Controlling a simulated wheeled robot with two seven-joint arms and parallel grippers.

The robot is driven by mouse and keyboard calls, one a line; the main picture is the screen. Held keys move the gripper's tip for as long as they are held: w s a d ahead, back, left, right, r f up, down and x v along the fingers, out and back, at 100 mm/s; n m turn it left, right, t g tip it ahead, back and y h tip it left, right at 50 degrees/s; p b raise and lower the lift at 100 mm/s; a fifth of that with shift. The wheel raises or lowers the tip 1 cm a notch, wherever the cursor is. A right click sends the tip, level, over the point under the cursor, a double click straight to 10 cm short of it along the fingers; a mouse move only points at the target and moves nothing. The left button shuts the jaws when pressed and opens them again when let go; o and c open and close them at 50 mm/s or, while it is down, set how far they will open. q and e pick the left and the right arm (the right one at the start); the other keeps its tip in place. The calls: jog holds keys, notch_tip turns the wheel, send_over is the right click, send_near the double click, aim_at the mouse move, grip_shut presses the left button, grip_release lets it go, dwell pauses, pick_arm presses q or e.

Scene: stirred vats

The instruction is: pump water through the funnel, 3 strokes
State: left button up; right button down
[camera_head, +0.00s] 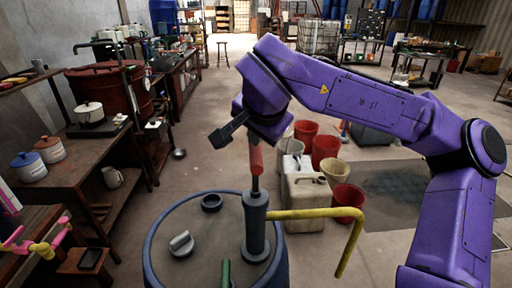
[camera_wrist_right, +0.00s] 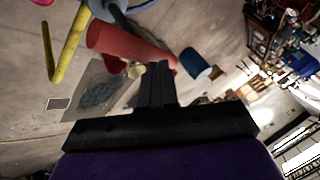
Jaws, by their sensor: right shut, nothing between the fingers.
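A blue drum (camera_head: 152,243) with a grey lid stands at the front centre. A dark grey hand pump (camera_head: 255,222) stands upright on its lid, with a red handle (camera_head: 256,158) at its top and a bent yellow spout (camera_head: 310,213) running out to the right. My right gripper (camera_head: 216,140) is shut and empty, just above and left of the red handle. In the right wrist view the shut fingers (camera_wrist_right: 158,70) lie beside the red handle (camera_wrist_right: 125,44); whether they touch it I cannot tell. The yellow spout shows there too (camera_wrist_right: 63,45).
A dark ring (camera_head: 211,202) and a grey cap (camera_head: 181,243) lie on the lid; a green rod (camera_head: 226,273) shows at its front. White canisters (camera_head: 305,203) and red buckets (camera_head: 347,203) stand behind. A bench with crocks (camera_head: 29,167) is at left.

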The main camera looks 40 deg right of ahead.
jog(key=shift+f, duration=0.1)
dwell(0.3)
jog(key=shift+f, duration=0.35)
jog(key=shift+f+b, duration=2)
jog(key=shift+f, duration=1.6)
dwell(2.3)
notch_tip(320, 180, up, 8)
jog(key=p, duration=0.8)
jog(key=shift+r+p, duration=0.1)
jog(key=shift+p, duration=0.3)
